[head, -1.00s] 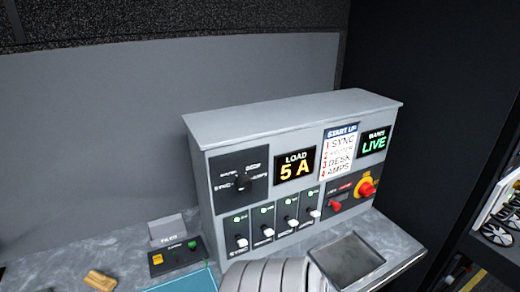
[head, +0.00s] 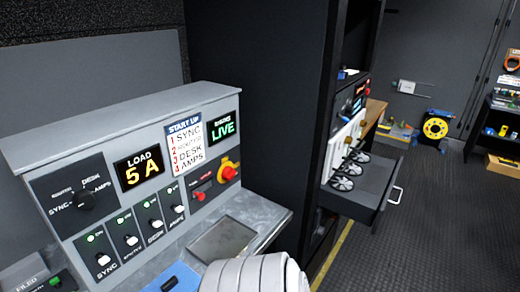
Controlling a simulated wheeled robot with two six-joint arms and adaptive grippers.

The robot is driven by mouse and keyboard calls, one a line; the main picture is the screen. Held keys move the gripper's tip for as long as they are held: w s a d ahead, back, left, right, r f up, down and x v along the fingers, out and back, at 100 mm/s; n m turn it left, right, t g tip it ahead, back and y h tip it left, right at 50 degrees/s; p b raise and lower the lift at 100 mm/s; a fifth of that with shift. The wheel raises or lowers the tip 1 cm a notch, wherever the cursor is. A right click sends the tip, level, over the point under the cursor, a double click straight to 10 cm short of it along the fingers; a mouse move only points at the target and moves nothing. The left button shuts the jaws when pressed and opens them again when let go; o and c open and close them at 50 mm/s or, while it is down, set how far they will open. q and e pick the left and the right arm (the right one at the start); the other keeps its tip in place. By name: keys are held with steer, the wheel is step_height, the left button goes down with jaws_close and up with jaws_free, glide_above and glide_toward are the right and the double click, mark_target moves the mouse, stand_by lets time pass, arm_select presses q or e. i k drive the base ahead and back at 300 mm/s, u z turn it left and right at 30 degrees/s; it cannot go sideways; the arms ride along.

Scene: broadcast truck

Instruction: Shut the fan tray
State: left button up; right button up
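The fan tray (head: 378,186) is a dark drawer sticking out of the black rack (head: 325,100) right of the console. It is pulled out, with a pale handle (head: 396,194) on its front. Several small silver fans (head: 345,182) show at its left side, beside white upright panels. Part of the tray's inside is hidden from this angle. Neither of my grippers is in view. Only a pale rounded link of mine shows at the bottom middle, well short of the tray.
A grey power console (head: 130,160) with switches and lit displays stands on a worktop at left. Open dark floor (head: 430,240) lies right of the tray. A yellow reel (head: 435,127) and shelves (head: 500,120) stand farther back.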

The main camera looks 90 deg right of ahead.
mark_target(356, 194)
steer(key=k, duration=0.6)
steer(key=z, duration=3.55)
